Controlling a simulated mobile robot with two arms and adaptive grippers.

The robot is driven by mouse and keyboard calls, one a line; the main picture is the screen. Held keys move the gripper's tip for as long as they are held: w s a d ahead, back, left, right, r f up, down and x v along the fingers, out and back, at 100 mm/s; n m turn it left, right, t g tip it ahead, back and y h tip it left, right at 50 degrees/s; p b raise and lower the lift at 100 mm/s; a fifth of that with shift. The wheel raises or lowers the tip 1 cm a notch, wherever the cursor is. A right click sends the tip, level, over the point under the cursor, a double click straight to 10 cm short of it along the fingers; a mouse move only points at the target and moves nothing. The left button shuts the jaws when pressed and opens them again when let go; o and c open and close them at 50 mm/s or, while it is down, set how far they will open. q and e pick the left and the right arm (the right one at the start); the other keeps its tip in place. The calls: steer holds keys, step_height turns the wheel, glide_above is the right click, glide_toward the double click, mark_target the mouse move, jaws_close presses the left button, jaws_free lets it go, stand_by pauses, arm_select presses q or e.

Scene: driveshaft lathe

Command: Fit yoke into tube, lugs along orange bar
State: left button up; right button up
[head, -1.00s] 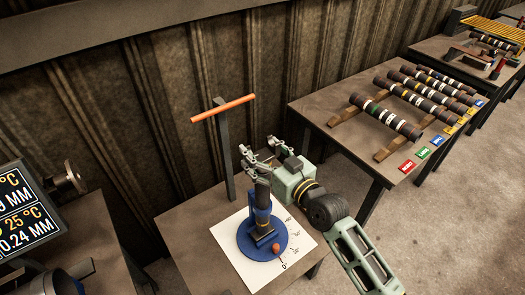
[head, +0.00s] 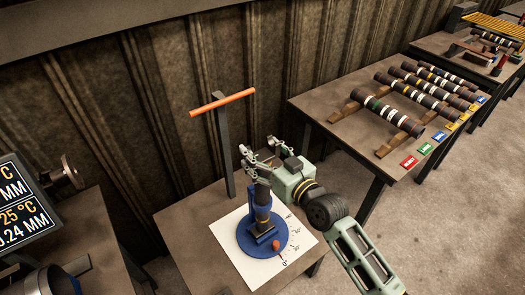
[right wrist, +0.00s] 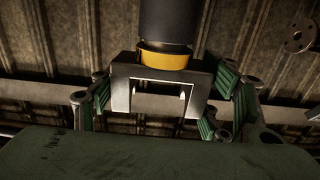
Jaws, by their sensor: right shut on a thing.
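An orange bar (head: 223,102) lies across the top of a dark post behind the small table. A dark tube (head: 262,213) stands upright in a blue fixture with a round blue base (head: 247,241). My right gripper (head: 261,158) is above the fixture. In the right wrist view, the green-padded fingers of my right gripper (right wrist: 167,100) flank a grey U-shaped metal yoke (right wrist: 126,72) and are shut on it. A yellow band (right wrist: 163,60) and the dark tube (right wrist: 166,22) show in line beyond the yoke. How deep the yoke sits cannot be told. My left gripper is not in view.
A white sheet (head: 266,270) with angle marks lies under the base, and a red knob (head: 280,245) sits near its rim. A rack table on the right holds several dark tubes (head: 390,115) and coloured labels. A display (head: 22,208) stands at left.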

steer(key=o, duration=2)
steer(key=shift+s+f, duration=0.1)
steer(key=shift+c, duration=0.2)
steer(key=shift+f, duration=0.3)
steer(key=v, duration=1.2)
steer(key=shift+r, duration=0.2)
